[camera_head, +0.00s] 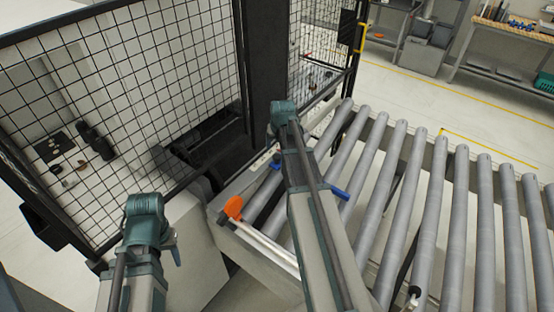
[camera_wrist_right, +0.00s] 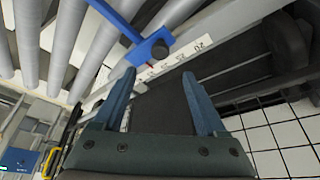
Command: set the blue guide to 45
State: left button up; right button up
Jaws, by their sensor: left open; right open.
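The blue guide (camera_head: 335,192) crosses the roller conveyor behind my right arm, which hides its middle; its other end shows left of the arm. In the right wrist view the blue guide (camera_wrist_right: 125,27) has a block with a black knob (camera_wrist_right: 160,49) at the edge of a white number scale (camera_wrist_right: 184,57). The figures 20 and 25 seem readable; the guide's setting is unclear. My right gripper (camera_wrist_right: 158,74) is open and empty, its fingertips just short of the block and scale, apart from the knob. My left gripper (camera_head: 172,248) is open beside the machine, away from the guide.
Grey rollers (camera_head: 430,220) fill the right side. An orange handle (camera_head: 234,207) on a pale bar stands at the conveyor's near corner. A black mesh fence (camera_head: 170,75) and dark post (camera_head: 262,60) stand behind. Workbenches (camera_head: 505,75) are far off.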

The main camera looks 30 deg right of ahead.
aim_at(277, 156)
jog(key=b+x, duration=0.8)
jog(key=x, duration=0.2)
jog(key=shift+f+b, duration=0.2)
jog(key=shift+b, duration=0.1)
grip_shut()
dwell(1.0)
